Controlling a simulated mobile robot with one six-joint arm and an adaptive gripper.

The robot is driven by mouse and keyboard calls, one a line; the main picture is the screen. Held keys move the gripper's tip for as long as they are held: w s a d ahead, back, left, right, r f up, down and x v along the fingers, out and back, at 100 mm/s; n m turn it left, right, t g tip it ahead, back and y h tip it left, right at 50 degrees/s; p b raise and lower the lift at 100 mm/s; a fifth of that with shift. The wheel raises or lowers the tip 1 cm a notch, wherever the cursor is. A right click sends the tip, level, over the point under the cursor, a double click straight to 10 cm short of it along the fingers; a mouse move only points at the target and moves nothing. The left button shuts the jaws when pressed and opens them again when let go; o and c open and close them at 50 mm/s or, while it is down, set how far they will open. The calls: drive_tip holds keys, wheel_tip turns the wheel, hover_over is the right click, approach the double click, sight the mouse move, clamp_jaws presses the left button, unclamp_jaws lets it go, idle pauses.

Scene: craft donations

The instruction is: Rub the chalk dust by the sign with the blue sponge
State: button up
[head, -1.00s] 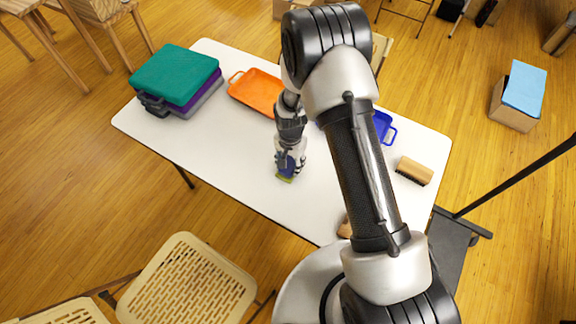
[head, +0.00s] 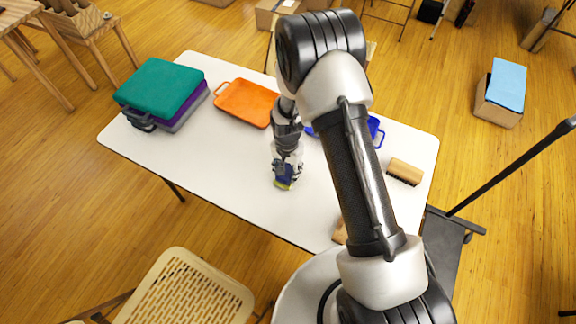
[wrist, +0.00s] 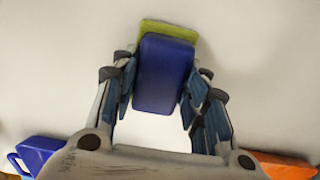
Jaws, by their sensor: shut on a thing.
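My gripper (head: 286,170) is over the front middle of the white table. It is shut on the blue sponge (wrist: 163,72), a dark blue block with a yellow-green layer at its far end. The sponge also shows small under the fingers in the head view (head: 283,182). It is at or just above the tabletop; I cannot tell whether it touches. I cannot make out any chalk dust or sign in either view; my arm hides part of the table.
On the white table (head: 225,175) are stacked teal, purple and grey cases (head: 160,86), an orange tray (head: 245,103), a partly hidden blue tray (head: 376,130) and a brush (head: 405,171). A wooden object (head: 340,232) is partly hidden at the front edge. A chair (head: 187,290) stands in front.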

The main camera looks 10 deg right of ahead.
sight(281, 186)
drive_tip(key=shift+s+a+f, duration=0.1)
drive_tip(key=shift+s+a, duration=0.3)
drive_tip(key=shift+s, duration=0.3)
drive_tip(key=shift+s+a+r, duration=0.1)
drive_tip(key=shift+s+a, duration=0.35)
drive_tip(key=shift+s, duration=0.25)
drive_tip(key=shift+s+a+f, duration=0.1)
drive_tip(key=shift+s+a, duration=0.3)
drive_tip(key=shift+s, duration=0.3)
drive_tip(key=shift+s+a+r, duration=0.1)
drive_tip(key=shift+s+a, duration=0.55)
drive_tip(key=shift+s, duration=0.25)
drive_tip(key=shift+s+a+r, duration=0.1)
drive_tip(key=shift+s+a, duration=0.55)
drive_tip(key=shift+s, duration=0.25)
drive_tip(key=shift+r+p, duration=0.15)
drive_tip(key=shift+p, duration=0.2)
drive_tip(key=shift+r+p, duration=1.9)
drive_tip(key=shift+r, duration=0.95)
drive_tip(key=shift+r, duration=0.1)
drive_tip(key=shift+r+p, duration=1)
drive_tip(key=shift+r, duration=0.45)
